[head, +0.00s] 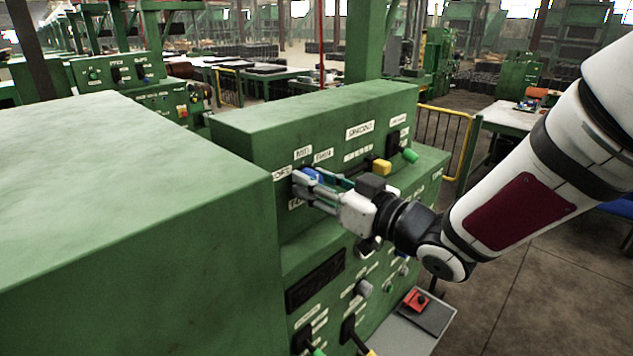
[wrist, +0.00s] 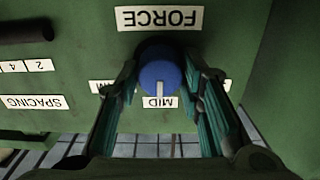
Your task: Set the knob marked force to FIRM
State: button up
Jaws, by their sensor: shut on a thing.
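The blue force knob (wrist: 160,76) sits on the green panel, with the upside-down FORCE label (wrist: 160,18) above it in the wrist view. Its white pointer line points at the MID label (wrist: 160,102). Labels to both sides are partly hidden by my fingers; the one on the left (wrist: 97,87) ends in M. In the head view the knob (head: 313,175) shows between my fingers, with the MID label (head: 303,153) above and another label (head: 323,156) to the right, likely FIRM. My gripper (head: 308,184) is shut on the knob, one finger on each side.
A yellow knob (head: 382,167) and a green knob (head: 410,155) stick out farther right on the same panel. A large green cabinet (head: 130,200) fills the left foreground.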

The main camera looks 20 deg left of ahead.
jog(key=shift+m, duration=0.4)
jog(key=m+p, duration=0.2)
jog(key=m, duration=0.6)
jog(key=shift+w+d+m, duration=0.1)
jog(key=shift+w+m, duration=0.05)
jog(key=shift+m, duration=0.25)
jog(key=o, duration=1.2)
jog(key=shift+c, duration=0.2)
